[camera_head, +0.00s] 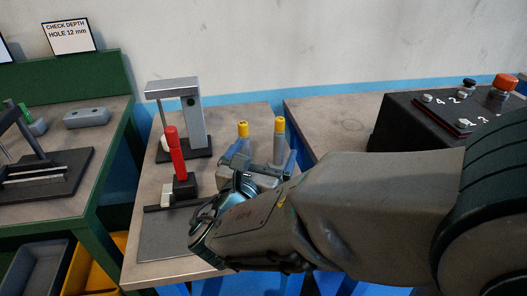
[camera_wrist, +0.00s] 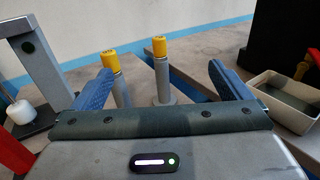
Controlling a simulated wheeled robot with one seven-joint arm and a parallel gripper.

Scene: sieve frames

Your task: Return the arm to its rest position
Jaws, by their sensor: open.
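My gripper (camera_head: 267,157) reaches from the right over the middle table in the head view. In the wrist view its two blue fingers (camera_wrist: 160,82) are spread wide apart with nothing held between them. Two grey cylinders with yellow caps stand upright beyond the fingers: the left one (camera_wrist: 111,64) and the right one (camera_wrist: 159,48). They also show in the head view, left (camera_head: 243,130) and right (camera_head: 279,127), with their lower parts hidden by my gripper. I cannot tell the exact gap between fingers and cylinders.
A grey press-like stand (camera_head: 190,113) and a red-handled tool (camera_head: 172,155) stand left of my gripper. A black control box (camera_head: 405,130) sits on the right table. A beige tray (camera_wrist: 285,103) lies at the right in the wrist view. A green bench (camera_head: 100,170) stands at left.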

